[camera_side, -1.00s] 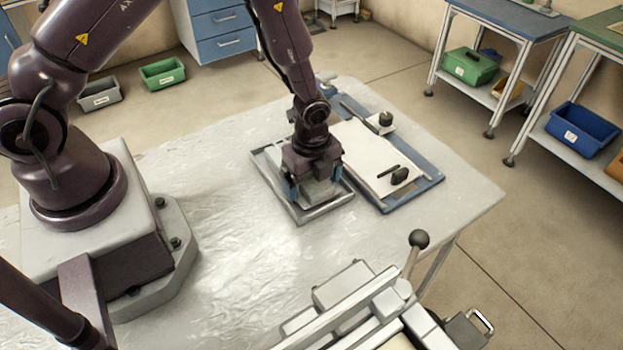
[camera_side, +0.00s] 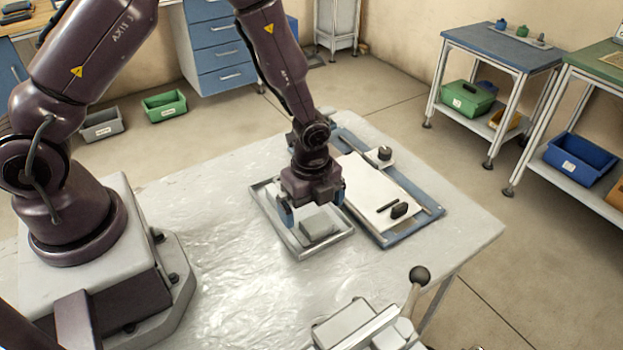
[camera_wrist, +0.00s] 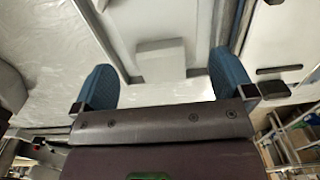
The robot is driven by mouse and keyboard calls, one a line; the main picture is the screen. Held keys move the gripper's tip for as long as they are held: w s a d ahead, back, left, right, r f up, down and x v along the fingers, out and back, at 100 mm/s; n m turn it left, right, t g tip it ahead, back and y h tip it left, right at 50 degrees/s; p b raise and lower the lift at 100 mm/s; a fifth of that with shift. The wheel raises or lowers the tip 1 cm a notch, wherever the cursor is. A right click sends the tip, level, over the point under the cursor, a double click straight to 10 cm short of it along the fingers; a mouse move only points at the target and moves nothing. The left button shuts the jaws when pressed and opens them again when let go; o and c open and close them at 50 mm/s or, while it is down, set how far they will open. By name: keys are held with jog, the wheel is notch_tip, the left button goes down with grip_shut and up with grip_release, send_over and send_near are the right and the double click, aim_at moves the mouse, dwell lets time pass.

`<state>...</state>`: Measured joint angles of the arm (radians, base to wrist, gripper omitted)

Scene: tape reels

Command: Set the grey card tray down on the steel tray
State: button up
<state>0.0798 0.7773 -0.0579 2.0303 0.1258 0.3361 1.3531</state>
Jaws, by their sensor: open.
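The grey card tray (camera_side: 318,229) is a small light-grey block-like piece resting inside the steel tray (camera_side: 306,252), towards its near right part. The steel tray is a shallow rectangular metal tray with a raised rim, lying on the table. My gripper (camera_side: 312,204) is open above the card tray, with its blue fingers spread apart and nothing held. In the wrist view the card tray (camera_wrist: 160,58) shows between and beyond the two blue fingertips (camera_wrist: 160,80), with clear gaps on both sides.
A blue board (camera_side: 432,212) with a white sheet (camera_side: 368,190) lies right of the steel tray. A dark stamp-like piece (camera_side: 399,210) and a black-topped item (camera_side: 384,154) sit on it. A lever device (camera_side: 365,325) stands at the front. The table left of the tray is clear.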

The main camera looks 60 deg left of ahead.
jog(key=s+a+r+n+t, duration=0.1)
jog(key=s+a+r+n, duration=0.2)
jog(key=r, duration=0.9)
jog(key=s+r+n+t, duration=0.2)
jog(key=r+n, duration=0.3)
jog(key=r, duration=0.7)
jog(key=s+a+r+n+t, duration=0.1)
jog(key=s+r+n+t, duration=0.1)
jog(key=s+r+n, duration=0.5)
jog(key=shift+s+a+n+t, duration=0.3)
jog(key=shift+s+n, duration=1.3)
jog(key=shift+s, duration=0.15)
